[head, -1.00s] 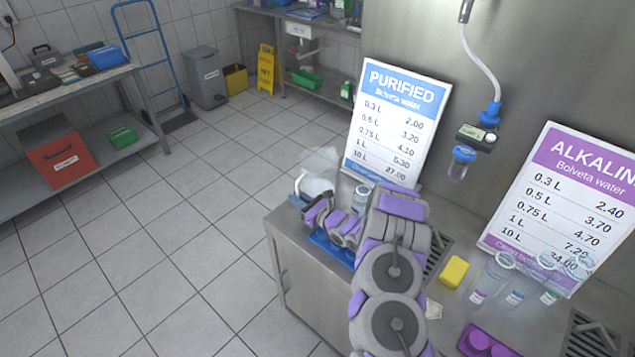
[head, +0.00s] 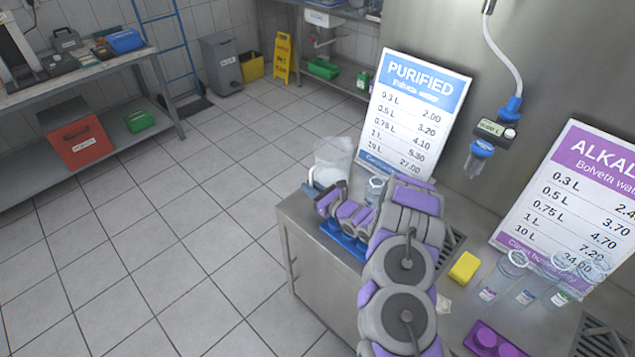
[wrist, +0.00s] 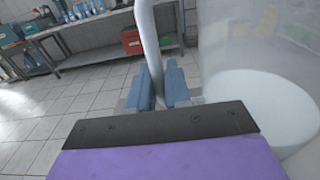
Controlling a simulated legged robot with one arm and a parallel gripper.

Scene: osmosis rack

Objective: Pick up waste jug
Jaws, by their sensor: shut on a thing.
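The waste jug (head: 335,155) is a translucent jug with whitish contents low inside. In the head view it is at the far left corner of the steel counter, partly behind my arm. In the wrist view the jug (wrist: 245,100) fills the right side, and its pale handle (wrist: 146,35) runs down between the blue fingers. My gripper (wrist: 160,85) is shut on the handle. I cannot tell whether the jug's base touches the counter.
The steel counter (head: 325,265) holds a blue tray (head: 343,240), a yellow sponge (head: 464,267), several clear bottles (head: 492,285) and a purple holder (head: 490,340). The purified-water sign (head: 415,110) stands just right of the jug. The tiled floor (head: 190,240) to the left is clear.

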